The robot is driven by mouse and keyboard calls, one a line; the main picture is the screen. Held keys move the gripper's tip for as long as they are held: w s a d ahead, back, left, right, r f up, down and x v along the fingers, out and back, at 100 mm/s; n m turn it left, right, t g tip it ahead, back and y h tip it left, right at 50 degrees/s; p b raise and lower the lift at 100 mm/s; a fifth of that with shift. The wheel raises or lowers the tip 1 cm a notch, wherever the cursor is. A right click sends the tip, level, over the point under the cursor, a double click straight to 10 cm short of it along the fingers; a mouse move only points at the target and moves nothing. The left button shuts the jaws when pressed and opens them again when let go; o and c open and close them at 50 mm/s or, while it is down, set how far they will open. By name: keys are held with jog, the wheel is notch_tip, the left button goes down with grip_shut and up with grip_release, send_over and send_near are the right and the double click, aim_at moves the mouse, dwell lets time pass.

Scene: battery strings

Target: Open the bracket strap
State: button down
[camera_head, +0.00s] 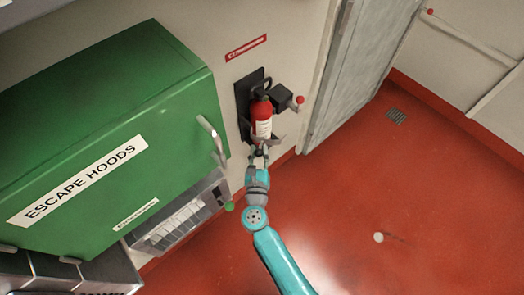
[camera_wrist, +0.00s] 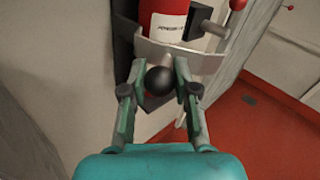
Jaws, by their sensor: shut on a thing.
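A red fire extinguisher (camera_head: 262,112) with a white label stands in a black wall bracket (camera_head: 243,98). It also shows at the top of the wrist view (camera_wrist: 169,14). A grey metal bracket strap (camera_wrist: 205,62) runs across the front of its lower part. Whether the strap's ends are fastened cannot be told. A round black knob (camera_wrist: 159,80) sits in front of the strap, between the fingers of my gripper (camera_wrist: 162,68). My gripper (camera_head: 259,151) is shut on the knob, just below the extinguisher in the head view.
A green escape hoods cabinet (camera_head: 165,80) with a pale handle (camera_head: 212,140) stands to the left. A black block with a red knob (camera_head: 299,99) juts out right of the extinguisher. A grey door (camera_head: 345,75) is farther right. The red floor (camera_head: 400,215) is mostly clear.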

jog(key=shift+s+a+r+m+h, duration=0.1)
jog(key=shift+a+r+m+h, duration=0.2)
jog(key=shift+a+m+h, duration=0.45)
jog(key=shift+h, duration=0.35)
jog(key=c, duration=0.9)
grip_release()
jog(key=shift+s+r, duration=0.1)
jog(key=shift+o, duration=0.2)
jog(key=shift+f, duration=0.2)
jog(key=s+a, duration=0.1)
jog(key=s, duration=1.1)
jog(key=shift+a, duration=0.15)
